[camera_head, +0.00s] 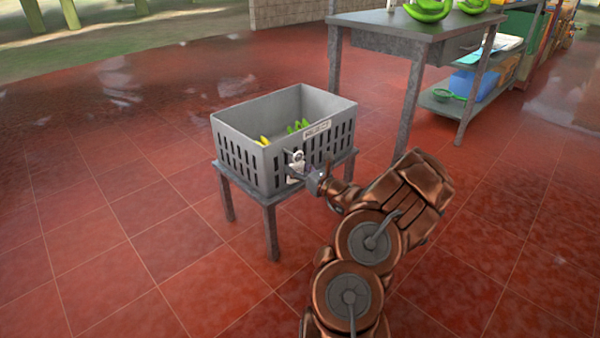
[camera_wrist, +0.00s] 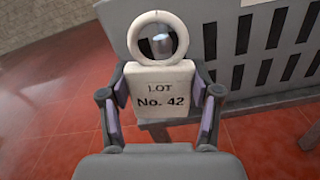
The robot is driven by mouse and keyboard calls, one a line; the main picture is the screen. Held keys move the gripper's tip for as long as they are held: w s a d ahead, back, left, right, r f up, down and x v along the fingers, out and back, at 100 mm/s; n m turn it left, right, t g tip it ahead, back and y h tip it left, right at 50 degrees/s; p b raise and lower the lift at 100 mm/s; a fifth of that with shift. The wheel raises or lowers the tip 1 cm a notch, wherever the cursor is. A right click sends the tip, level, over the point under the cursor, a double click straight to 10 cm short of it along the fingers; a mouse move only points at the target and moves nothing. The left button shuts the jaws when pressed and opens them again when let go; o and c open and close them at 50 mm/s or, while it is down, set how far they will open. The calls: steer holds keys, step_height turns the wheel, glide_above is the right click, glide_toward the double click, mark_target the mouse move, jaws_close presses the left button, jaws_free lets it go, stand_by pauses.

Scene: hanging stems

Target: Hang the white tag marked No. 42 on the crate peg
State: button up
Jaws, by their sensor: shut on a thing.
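The white tag (camera_wrist: 157,78) reads "LOT No. 42" and has a round ring at its top. My gripper (camera_wrist: 158,96) is shut on the tag, with one finger at each side edge. The tag is upright and also shows in the head view (camera_head: 297,167), close against the near face of the grey crate (camera_head: 325,140). A grey rounded metal end, seemingly the peg (camera_wrist: 161,43), shows inside the ring opening. I cannot tell whether the ring is around the peg or just in front of it.
The crate stands on a small grey stand (camera_head: 272,201) and holds green and yellow produce. A white label (camera_head: 317,129) is on its near face. A taller grey table (camera_head: 400,27) stands behind at right. The red tiled floor at left is clear.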

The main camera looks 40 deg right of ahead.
steer(key=shift+w+f+b, duration=0.15)
steer(key=shift+w+b, duration=0.4)
steer(key=shift+w, duration=0.7)
steer(key=shift+w+f+p, duration=0.35)
steer(key=shift+w+p, duration=0.2)
steer(key=shift+p, duration=0.1)
steer(key=shift+f, duration=0.1)
steer(key=o, duration=1)
steer(key=shift+c, duration=0.2)
steer(key=s, duration=1.2)
steer(key=shift+a, duration=0.1)
